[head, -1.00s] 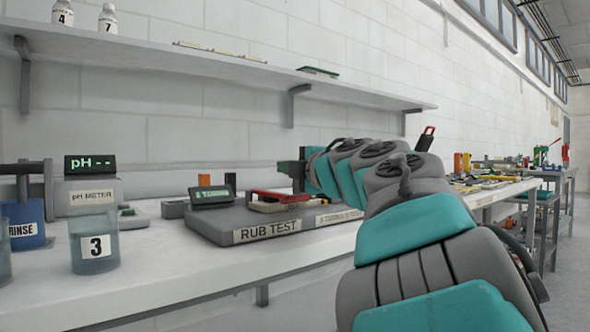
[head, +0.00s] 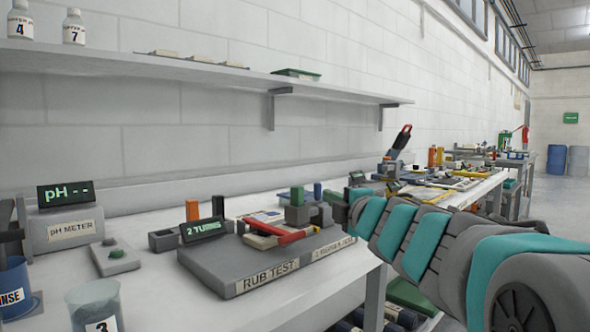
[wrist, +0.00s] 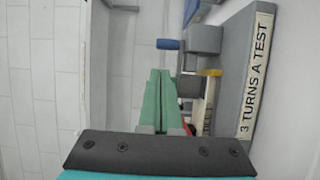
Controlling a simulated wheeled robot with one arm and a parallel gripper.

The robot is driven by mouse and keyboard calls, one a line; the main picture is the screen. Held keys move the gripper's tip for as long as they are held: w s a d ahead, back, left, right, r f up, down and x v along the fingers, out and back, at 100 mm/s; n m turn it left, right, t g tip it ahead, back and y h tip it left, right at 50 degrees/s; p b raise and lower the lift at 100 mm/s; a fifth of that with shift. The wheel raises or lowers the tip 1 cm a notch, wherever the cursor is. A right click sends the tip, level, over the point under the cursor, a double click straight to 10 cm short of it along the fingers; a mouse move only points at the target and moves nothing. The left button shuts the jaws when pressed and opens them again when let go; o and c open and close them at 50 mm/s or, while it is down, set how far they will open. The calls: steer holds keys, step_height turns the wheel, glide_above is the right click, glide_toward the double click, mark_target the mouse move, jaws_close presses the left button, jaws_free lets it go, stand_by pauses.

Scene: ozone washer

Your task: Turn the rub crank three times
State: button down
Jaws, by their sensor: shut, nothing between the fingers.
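The rub test machine (head: 240,277) is a grey base on the bench, with a small display (head: 203,231) reading "2 TURNS". A red arm (head: 290,236) lies across its top.
A pH meter (head: 68,232) and beakers, one labelled 3 (head: 95,308), stand at the left. A wall shelf (head: 200,72) runs above the bench. Small orange (head: 192,210) and dark blocks stand behind the display. More equipment crowds the bench to the right.

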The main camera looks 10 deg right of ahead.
mark_target(312, 202)
steer(key=shift+a+f, duration=0.15)
steer(key=shift+f, duration=0.05)
steer(key=shift+w+f, duration=0.2)
steer(key=shift+w, duration=0.45)
steer(key=shift+x, duration=4.35)
steer(key=h+b, duration=0.1)
steer(key=m+h+b, duration=0.1)
steer(key=b, duration=0.1)
steer(key=shift+s+f, duration=0.25)
steer(key=shift+s+r+m+h+b, duration=0.2)
steer(key=shift+m+h+b, duration=0.45)
steer(key=shift+h, duration=0.25)
steer(key=shift+s+d, duration=0.15)
steer(key=shift+d, duration=0.05)
